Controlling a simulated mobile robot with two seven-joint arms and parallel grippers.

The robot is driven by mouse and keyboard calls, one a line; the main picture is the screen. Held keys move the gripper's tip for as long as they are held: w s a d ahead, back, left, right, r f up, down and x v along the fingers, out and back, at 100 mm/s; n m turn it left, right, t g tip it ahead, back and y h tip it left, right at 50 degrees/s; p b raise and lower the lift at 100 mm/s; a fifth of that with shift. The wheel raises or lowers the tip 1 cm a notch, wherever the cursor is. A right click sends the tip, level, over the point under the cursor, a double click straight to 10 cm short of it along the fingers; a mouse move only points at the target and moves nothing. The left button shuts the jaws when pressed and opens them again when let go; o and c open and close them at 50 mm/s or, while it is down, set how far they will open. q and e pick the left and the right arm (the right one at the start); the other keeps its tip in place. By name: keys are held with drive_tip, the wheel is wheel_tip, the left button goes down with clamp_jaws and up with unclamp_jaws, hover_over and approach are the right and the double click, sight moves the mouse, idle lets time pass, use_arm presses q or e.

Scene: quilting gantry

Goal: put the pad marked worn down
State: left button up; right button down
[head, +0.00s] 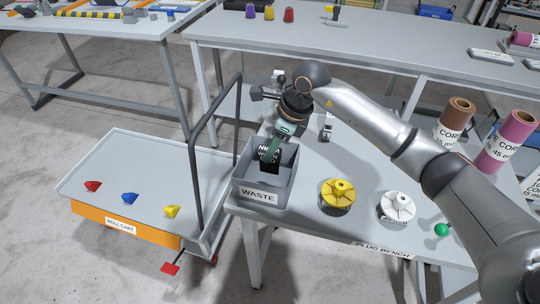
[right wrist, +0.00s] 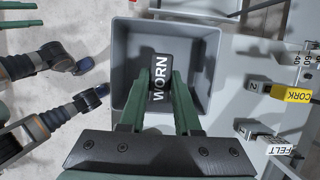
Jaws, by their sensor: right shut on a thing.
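My right gripper (head: 270,158) points down into the mouth of the grey bin labelled WASTE (head: 262,194). In the right wrist view its green fingers (right wrist: 158,88) are shut on a black pad marked WORN (right wrist: 160,66). The pad is over or inside the open bin (right wrist: 127,50); I cannot tell whether it touches the floor of the bin. My left gripper is not in the head view. Green bars at the right wrist view's upper left edge may be its fingers, cut off by the frame.
The bin stands at the left end of the plug bench (head: 300,213). A yellow spool (head: 338,194), a white spool (head: 398,207) and a green knob (head: 441,230) are to its right. A small block marked FELT (right wrist: 278,149) is near the bin. A roll cart (head: 150,170) stands left.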

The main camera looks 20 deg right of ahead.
drive_tip(key=shift+w+f, duration=0.3)
drive_tip(key=shift+f, duration=0.1)
wheel_tip(320, 180, down, 3)
drive_tip(key=shift+w+a+f+p, duration=0.1)
drive_tip(key=shift+p, duration=0.3)
drive_tip(key=shift+f, duration=0.2)
drive_tip(key=c, duration=0.6)
unclamp_jaws()
drive_tip(key=shift+r, duration=0.3)
drive_tip(key=v, duration=1.1)
drive_tip(key=shift+r+b, duration=0.3)
drive_tip(key=shift+r, duration=0.05)
